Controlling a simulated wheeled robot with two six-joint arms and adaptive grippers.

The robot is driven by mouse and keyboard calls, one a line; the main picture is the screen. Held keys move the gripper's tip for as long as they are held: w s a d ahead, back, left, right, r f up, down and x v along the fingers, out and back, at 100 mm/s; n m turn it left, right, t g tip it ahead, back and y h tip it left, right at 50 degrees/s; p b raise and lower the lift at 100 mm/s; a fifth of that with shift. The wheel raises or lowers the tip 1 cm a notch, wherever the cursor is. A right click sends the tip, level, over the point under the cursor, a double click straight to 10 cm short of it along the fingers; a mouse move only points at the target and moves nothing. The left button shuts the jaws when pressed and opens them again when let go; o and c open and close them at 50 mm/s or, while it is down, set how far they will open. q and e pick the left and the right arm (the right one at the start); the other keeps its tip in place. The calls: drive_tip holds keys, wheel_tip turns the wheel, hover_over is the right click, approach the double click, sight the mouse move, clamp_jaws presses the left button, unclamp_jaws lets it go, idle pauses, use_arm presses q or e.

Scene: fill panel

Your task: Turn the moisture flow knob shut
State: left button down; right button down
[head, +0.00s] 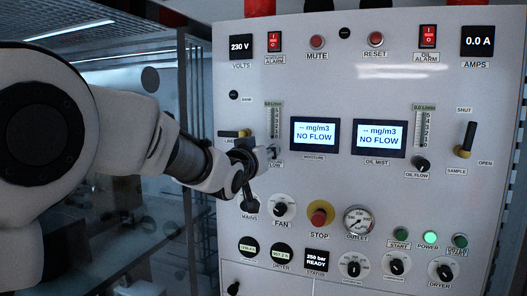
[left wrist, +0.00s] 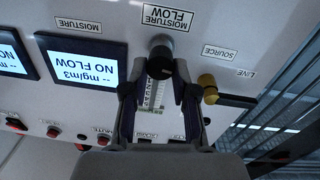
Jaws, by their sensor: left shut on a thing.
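The moisture flow knob (left wrist: 161,52) is a small dark knob on the light panel, beside the label MOISTURE FLOW in the left wrist view. My left gripper (left wrist: 159,78) is shut on it, with a finger on each side. In the head view my left gripper (head: 265,157) reaches the panel from the left and mostly hides the knob. The moisture display (head: 315,134) reads "-- mg/m3 NO FLOW". A clear flow tube (head: 275,122) stands above the knob. The knob's turn angle is hard to tell. My right gripper is not in view.
The yellow-and-black source lever (left wrist: 210,88) sits close beside the gripper. Below are the fan knob (head: 281,209) and the red stop button (head: 320,213). The oil flow knob (head: 421,164) and sample lever (head: 466,141) are further right.

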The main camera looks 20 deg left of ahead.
use_arm(q)
drive_tip(key=shift+f, duration=0.25)
drive_tip(key=shift+d+f+m+g+y+b, duration=0.1)
drive_tip(key=shift+d+m+g+y+b, duration=0.05)
drive_tip(key=shift+m+b, duration=3.35)
drive_tip(key=shift+d+f+m+g+y+b, duration=0.15)
drive_tip(key=shift+m+b, duration=2.35)
drive_tip(key=shift+m, duration=2)
drive_tip(key=shift+r, duration=0.15)
